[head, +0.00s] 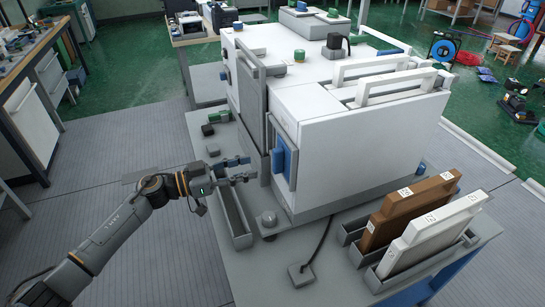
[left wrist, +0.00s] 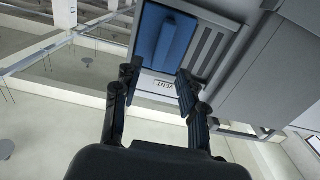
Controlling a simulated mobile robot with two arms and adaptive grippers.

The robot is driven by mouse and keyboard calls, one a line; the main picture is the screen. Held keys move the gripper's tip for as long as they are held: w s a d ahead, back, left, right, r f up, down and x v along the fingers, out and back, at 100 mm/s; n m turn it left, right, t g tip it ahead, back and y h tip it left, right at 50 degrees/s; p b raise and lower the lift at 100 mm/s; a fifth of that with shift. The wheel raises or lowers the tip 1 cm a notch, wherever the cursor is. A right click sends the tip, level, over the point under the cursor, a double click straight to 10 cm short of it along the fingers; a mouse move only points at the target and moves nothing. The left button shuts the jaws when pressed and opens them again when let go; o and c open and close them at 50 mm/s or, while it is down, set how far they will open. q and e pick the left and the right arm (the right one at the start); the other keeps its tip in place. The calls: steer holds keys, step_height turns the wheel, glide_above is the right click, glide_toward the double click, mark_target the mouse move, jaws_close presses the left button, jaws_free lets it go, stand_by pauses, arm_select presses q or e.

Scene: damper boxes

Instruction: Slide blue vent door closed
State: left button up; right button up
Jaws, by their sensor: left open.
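The blue vent door (head: 284,158) is on the near left face of a white box unit (head: 345,150), in a grey frame. In the left wrist view the blue vent door (left wrist: 165,38) has a raised blue handle, and grey slats (left wrist: 208,50) show uncovered to its right. A "VENT" label (left wrist: 164,84) sits just below it. My left gripper (head: 247,169) is left of the door, its fingers pointing at the unit. In the left wrist view the left gripper (left wrist: 157,88) is open and empty, its fingertips below the handle and apart from it. My right gripper is out of view.
An empty grey tray (head: 234,215) lies under my left gripper. A brown panel (head: 410,210) and a white panel (head: 433,232) stand in slots at the right. A cable runs to a small block (head: 301,275) on the grey table.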

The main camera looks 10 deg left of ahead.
mark_target(273, 160)
arm_select(q)
steer(key=p+x, duration=0.1)
steer(key=x, duration=0.6)
steer(key=shift+w+d, duration=0.25)
steer(key=shift+w, duration=0.1)
jaws_close()
